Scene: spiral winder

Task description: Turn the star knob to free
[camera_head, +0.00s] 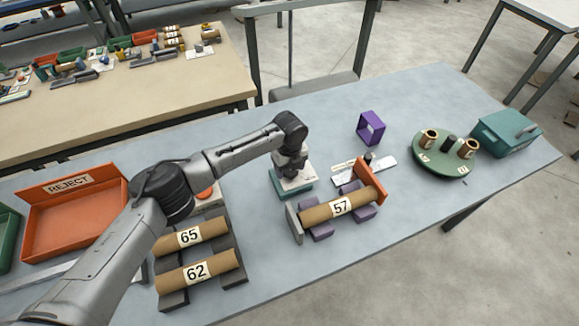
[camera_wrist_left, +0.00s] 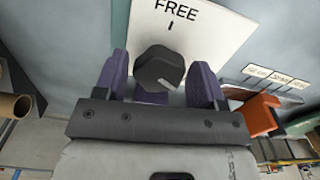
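The star knob (camera_wrist_left: 158,68) is dark and sits between my left gripper's two purple fingers in the left wrist view. A pale pointer mark on it points to the lower right, away from the word FREE and its tick on the white plate (camera_wrist_left: 205,25). My left gripper (camera_wrist_left: 160,80) is open around the knob, with a narrow gap at each side; contact cannot be told. In the head view my left gripper (camera_head: 291,172) is over the white plate on a teal base (camera_head: 293,190) and hides the knob. My right gripper is not in view.
Right of the teal base is a winder cradle with tube 57 (camera_head: 340,206) and an orange end plate (camera_head: 370,184). Tubes 65 (camera_head: 190,236) and 62 (camera_head: 197,271) lie on a rack at left. A purple frame (camera_head: 371,127) stands behind. The front right table is clear.

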